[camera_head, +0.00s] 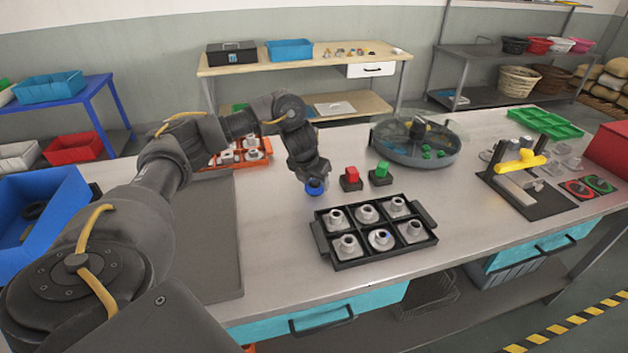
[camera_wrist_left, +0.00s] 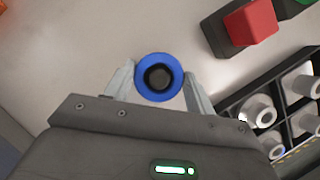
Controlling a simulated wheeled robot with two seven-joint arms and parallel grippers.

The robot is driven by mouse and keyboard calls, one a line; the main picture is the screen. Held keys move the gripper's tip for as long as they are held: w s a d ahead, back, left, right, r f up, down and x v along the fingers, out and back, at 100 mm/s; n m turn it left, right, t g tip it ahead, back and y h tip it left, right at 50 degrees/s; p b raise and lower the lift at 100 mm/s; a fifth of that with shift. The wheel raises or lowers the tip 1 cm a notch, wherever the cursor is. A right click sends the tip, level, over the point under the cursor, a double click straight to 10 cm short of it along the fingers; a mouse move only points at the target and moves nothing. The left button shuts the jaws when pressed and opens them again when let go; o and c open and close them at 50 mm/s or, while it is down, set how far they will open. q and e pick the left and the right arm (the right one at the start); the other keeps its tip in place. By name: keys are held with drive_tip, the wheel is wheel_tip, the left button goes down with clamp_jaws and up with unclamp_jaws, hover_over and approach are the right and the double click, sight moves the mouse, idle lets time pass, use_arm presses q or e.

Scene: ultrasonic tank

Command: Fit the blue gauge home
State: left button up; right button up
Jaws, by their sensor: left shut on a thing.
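The blue gauge (camera_head: 315,187) is a short round piece with a dark centre. My left gripper (camera_wrist_left: 158,85) is shut on it, with a pale finger on either side. In the head view the gauge hangs just below the left gripper, to the left of the black tray (camera_head: 343,262) and apart from it. The tray holds several light grey fittings with raised round necks. My right gripper is not in view.
A red block (camera_head: 351,177) and a green block (camera_head: 380,172) on dark bases stand behind the tray. A round grey tank (camera_head: 417,150) with a clear lid stands behind them. A yellow-handled clamp (camera_head: 520,165) is at right. The bench in front of the gauge is clear.

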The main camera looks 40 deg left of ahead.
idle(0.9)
use_arm(q)
drive_tip(key=o, duration=1.2)
drive_tip(key=p+v, duration=0.3)
drive_tip(key=v, duration=0.7)
drive_tip(key=shift+s+r+p, duration=0.2)
drive_tip(key=shift+r+p, duration=0.15)
